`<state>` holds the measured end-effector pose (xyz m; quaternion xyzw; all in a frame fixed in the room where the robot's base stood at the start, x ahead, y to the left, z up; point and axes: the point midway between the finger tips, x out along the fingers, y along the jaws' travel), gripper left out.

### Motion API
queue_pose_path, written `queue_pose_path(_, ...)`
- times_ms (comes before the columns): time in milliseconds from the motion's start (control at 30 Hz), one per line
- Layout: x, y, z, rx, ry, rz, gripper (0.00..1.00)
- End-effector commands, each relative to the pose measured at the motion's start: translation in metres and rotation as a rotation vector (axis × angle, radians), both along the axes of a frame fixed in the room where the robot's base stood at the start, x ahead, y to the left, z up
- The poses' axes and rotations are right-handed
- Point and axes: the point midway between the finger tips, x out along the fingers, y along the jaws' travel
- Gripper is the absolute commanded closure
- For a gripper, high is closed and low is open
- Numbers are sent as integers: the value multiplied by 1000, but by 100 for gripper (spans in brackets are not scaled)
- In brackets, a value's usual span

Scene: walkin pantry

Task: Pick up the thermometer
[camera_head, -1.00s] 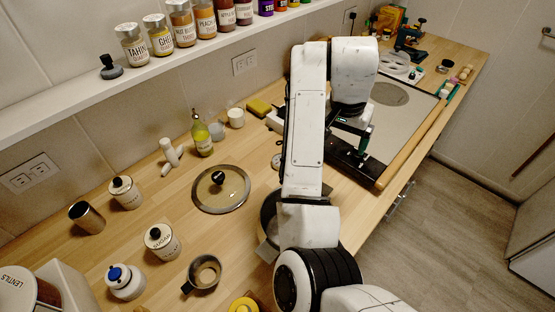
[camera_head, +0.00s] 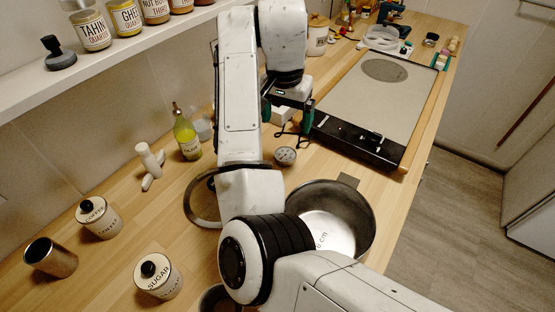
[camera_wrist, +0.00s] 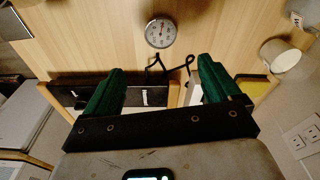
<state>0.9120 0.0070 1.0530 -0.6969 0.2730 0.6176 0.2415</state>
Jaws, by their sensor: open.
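The thermometer (camera_head: 286,155), a small round white dial with a dark rim, lies on the wooden counter between the pot and the hob. In the wrist view its dial (camera_wrist: 160,32) faces up, beyond the fingertips and between their lines. My gripper (camera_head: 287,112) is open and empty, with green fingers pointing down above the counter. It is behind the thermometer in the head view and apart from it. In the wrist view the open gripper (camera_wrist: 158,82) shows both fingers spread wide.
A steel pot (camera_head: 335,215) stands close in front of the thermometer. The black-fronted hob (camera_head: 358,138) is to its right. A glass lid (camera_head: 200,200) lies left, partly hidden by my arm. A black cord (camera_wrist: 168,66) lies near the thermometer. An oil bottle (camera_head: 186,138) stands farther left.

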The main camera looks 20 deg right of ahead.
Motion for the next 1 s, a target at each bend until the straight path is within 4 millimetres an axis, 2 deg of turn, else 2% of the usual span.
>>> queue_pose_path(33, 0, 0, -8, 0, 0, 0, 10)
queue_pose_path(167, 0, 0, -17, 1, 2, 0, 10)
queue_pose_path(400, 3, -3, -51, 1, 3, 1, 10)
queue_pose_path(667, 3, -4, -71, 1, 1, 1, 10)
queue_pose_path(1000, 0, -6, -114, 1, 2, -1, 10)
